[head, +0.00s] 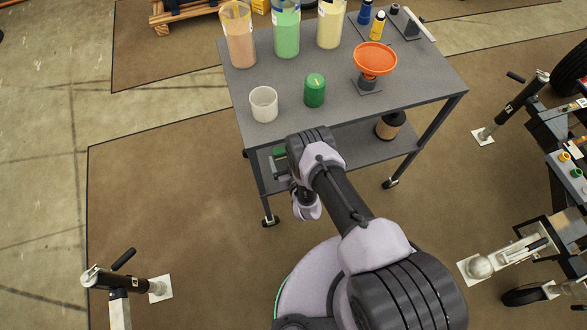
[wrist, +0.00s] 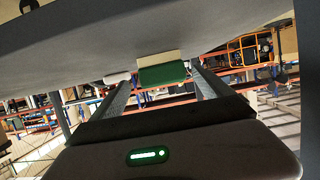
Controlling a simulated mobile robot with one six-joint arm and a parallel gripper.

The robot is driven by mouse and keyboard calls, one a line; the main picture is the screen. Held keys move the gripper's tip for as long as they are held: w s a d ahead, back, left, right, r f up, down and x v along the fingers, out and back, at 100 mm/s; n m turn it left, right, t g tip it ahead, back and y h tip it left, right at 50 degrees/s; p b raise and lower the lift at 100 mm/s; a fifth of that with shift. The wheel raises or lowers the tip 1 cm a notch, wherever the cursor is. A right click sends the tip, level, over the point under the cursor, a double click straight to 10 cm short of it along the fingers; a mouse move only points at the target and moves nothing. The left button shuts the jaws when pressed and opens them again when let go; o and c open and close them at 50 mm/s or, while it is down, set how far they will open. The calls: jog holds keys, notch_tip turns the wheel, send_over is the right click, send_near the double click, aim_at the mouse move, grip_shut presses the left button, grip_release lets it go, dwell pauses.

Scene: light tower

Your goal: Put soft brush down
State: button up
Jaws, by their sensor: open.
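The soft brush appears to be the green block with a cream strip (wrist: 162,74) in the wrist view. Its cream side faces a broad grey surface (wrist: 150,35) and seems to meet it. My gripper (wrist: 160,77) is open, with one finger on each side of the green block and a gap visible at both sides. In the head view my gripper (head: 274,166) is low at the near left side of the grey cart (head: 345,107), below its top. A bit of green (head: 280,150) shows there beside it, mostly hidden by my wrist.
The cart top carries a white cup (head: 264,104), a green jar (head: 314,91), an orange bowl (head: 375,59) on a stand and several tall coloured containers at the back. A brown roll (head: 389,125) stands on the lower shelf (head: 350,150). Open floor lies left of the cart.

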jog(key=p+v, duration=0.6)
jog(key=v, duration=0.7)
jog(key=shift+s+d+p, duration=0.25)
jog(key=shift+d+p, duration=0.05)
jog(key=shift+d, duration=0.05)
jog(key=shift+r, duration=0.1)
